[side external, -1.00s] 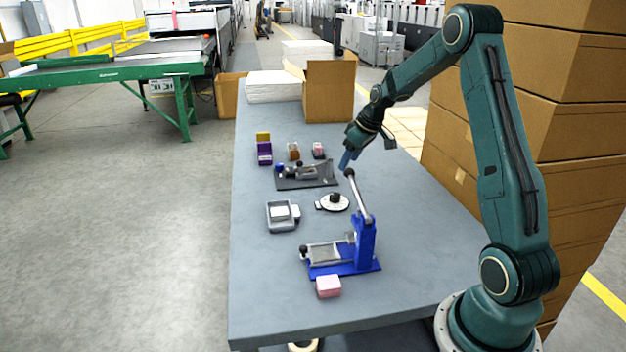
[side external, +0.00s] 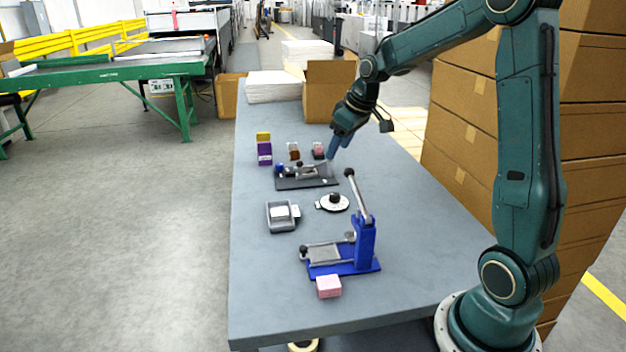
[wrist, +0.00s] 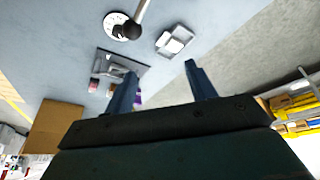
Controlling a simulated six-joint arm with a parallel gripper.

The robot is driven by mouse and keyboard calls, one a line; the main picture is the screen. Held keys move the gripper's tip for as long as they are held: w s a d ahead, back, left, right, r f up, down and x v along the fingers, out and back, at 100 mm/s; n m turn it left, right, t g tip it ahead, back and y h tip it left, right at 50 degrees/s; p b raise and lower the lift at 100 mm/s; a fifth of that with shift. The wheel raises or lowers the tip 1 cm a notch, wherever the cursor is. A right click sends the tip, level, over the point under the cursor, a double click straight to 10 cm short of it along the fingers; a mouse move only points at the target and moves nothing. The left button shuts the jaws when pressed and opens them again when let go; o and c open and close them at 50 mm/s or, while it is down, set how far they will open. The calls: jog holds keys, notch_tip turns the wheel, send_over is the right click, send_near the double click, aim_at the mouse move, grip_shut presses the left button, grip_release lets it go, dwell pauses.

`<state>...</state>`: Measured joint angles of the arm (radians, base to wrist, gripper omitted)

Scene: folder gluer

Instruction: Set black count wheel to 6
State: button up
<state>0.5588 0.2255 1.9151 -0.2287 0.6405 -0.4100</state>
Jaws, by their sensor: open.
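A round white dial with a black centre knob (side external: 334,201) lies on the table; I cannot read any digits on it, nor tell surely whether it is the count wheel. Its white disc also shows in the wrist view (wrist: 112,20), partly covered by a lever's black ball. A dark plate device (side external: 307,181) with metal parts, a small black knob and a blue knob stands behind the dial. My gripper (side external: 335,150) is open and empty, above the far right side of that device. In the wrist view its fingers (wrist: 160,82) are spread apart.
A blue press with a raised lever (side external: 364,245) stands in front, beside a pink block (side external: 328,286). A grey tray (side external: 282,225) lies left of the dial. Small purple, brown and pink items and an open carton (side external: 329,91) are farther back. The table's right side is clear.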

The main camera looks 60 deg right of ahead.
jog(key=shift+s+a+r, duration=0.3)
jog(key=shift+a+r, duration=0.15)
jog(key=shift+a, duration=0.2)
jog(key=shift+s+a+r, duration=0.3)
jog(key=shift+a+r, duration=0.1)
jog(key=shift+a, duration=0.2)
jog(key=shift+a, duration=0.1)
jog(key=s+a+r, duration=0.6)
jog(key=s+a, duration=0.4)
jog(key=a, duration=0.1)
jog(key=s+a+f+t, duration=0.1)
jog(key=s+a, duration=0.5)
jog(key=s, duration=0.6)
jog(key=shift+s+f, duration=0.15)
jog(key=shift+f, duration=0.1)
jog(key=shift+a, duration=0.1)
